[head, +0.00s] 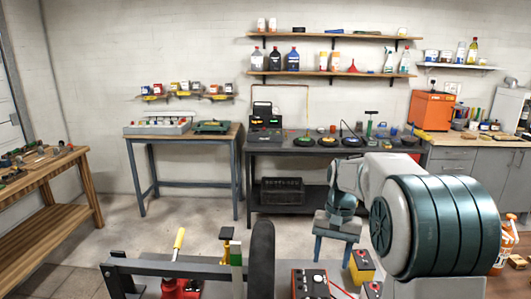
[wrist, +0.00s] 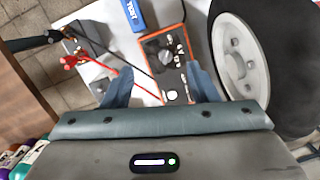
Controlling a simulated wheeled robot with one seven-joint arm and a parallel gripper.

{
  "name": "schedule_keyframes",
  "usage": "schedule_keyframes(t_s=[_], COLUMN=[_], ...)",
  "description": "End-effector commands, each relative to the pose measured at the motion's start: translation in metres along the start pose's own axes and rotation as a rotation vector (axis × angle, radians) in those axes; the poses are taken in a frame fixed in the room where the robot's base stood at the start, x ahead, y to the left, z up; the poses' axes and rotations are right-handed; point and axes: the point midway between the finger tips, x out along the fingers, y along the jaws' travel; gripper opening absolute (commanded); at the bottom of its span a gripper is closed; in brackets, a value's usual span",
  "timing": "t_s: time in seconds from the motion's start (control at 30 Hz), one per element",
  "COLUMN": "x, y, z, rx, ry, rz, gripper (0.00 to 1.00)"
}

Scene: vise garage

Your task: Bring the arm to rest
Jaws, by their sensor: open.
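My gripper (head: 333,253) hangs from my bent arm at the lower right of the head view, fingers pointing down. It is open. In the wrist view its two fingers (wrist: 158,78) stand apart with nothing gripped between them. Below and between them lies an orange-edged tester with a dial (wrist: 167,52), which also shows in the head view (head: 310,284). I cannot tell how large the gap below the fingers is.
A wheel with a black tyre (wrist: 290,70) stands close right of the fingers; its tyre (head: 262,258) is left of my gripper in the head view. Red and black leads (wrist: 112,68) lie nearby. Benches (head: 183,137) line the back wall.

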Motion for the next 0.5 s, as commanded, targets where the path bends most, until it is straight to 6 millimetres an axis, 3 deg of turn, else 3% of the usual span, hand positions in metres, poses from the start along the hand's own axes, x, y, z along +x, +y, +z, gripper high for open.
schedule_keyframes(t_s=[0.03,0.23,0.5], x=[-0.006,-0.015,-0.005], y=[0.002,0.011,0.028], z=[0.017,0.073,0.146], rx=[-0.019,-0.089,-0.19], ry=[0.029,0.133,0.274], rz=[-0.001,0.002,0.012], gripper=[0.53,0.53,0.53])
